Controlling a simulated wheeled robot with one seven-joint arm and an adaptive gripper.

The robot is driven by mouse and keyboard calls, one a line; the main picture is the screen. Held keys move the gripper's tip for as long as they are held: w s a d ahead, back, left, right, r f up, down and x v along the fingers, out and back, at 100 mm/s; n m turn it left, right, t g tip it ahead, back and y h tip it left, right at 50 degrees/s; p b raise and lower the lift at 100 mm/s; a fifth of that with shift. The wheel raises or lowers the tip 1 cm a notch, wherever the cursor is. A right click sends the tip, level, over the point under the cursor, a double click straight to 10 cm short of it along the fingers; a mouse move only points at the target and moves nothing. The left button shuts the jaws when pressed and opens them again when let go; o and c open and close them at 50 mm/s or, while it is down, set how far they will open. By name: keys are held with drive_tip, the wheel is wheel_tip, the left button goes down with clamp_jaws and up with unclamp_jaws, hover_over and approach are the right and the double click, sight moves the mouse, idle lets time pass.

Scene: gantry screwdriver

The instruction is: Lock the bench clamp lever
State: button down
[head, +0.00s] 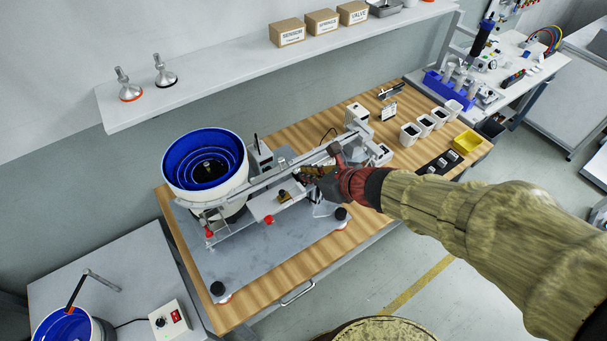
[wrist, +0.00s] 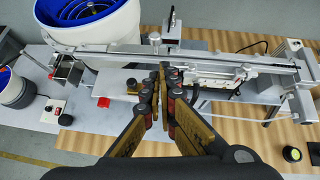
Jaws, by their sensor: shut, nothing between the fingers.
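My gripper (head: 312,172) is shut and empty over the middle of the feeder rig on the wooden bench. In the wrist view its gripper fingertips (wrist: 166,74) are together, just in front of the long metal rail (wrist: 215,58). A small red part (head: 269,219) sits on a pale plate left of my gripper; the red part also shows in the wrist view (wrist: 103,102). A black and brass knob (wrist: 132,86) is between it and my fingers. Another red-ended part (head: 209,232) is at the rail's left end. I cannot tell which of these is the clamp lever.
A blue-lined bowl feeder (head: 206,165) stands at the rail's left end. The grey base plate (head: 250,262) is mostly clear at the front. White cups (head: 410,133) and a yellow bin (head: 466,142) stand at the right. A shelf (head: 220,75) runs behind the bench.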

drive_tip(key=s+d+r+p, duration=0.2)
drive_tip(key=s+r, duration=0.3)
drive_tip(key=s, duration=0.1)
drive_tip(key=shift+p, duration=0.35)
drive_tip(key=shift+r, duration=0.1)
drive_tip(key=s+n+g, duration=0.4)
drive_tip(key=s+n, duration=0.5)
drive_tip(key=n, duration=0.9)
drive_tip(key=s+d+r+n+t+h+b, duration=0.1)
drive_tip(key=d+r+n+h+b, duration=0.1)
drive_tip(key=d, duration=0.6)
drive_tip(key=s+d+r+n+h+b, duration=0.2)
drive_tip(key=d+n+h+b, duration=0.1)
drive_tip(key=d+n+h, duration=0.2)
drive_tip(key=d+n, duration=0.2)
drive_tip(key=d, duration=0.1)
drive_tip(key=shift+s+d+r+n+t, duration=0.2)
drive_tip(key=shift+d+r+n+t, duration=0.1)
drive_tip(key=shift+r+t, duration=0.1)
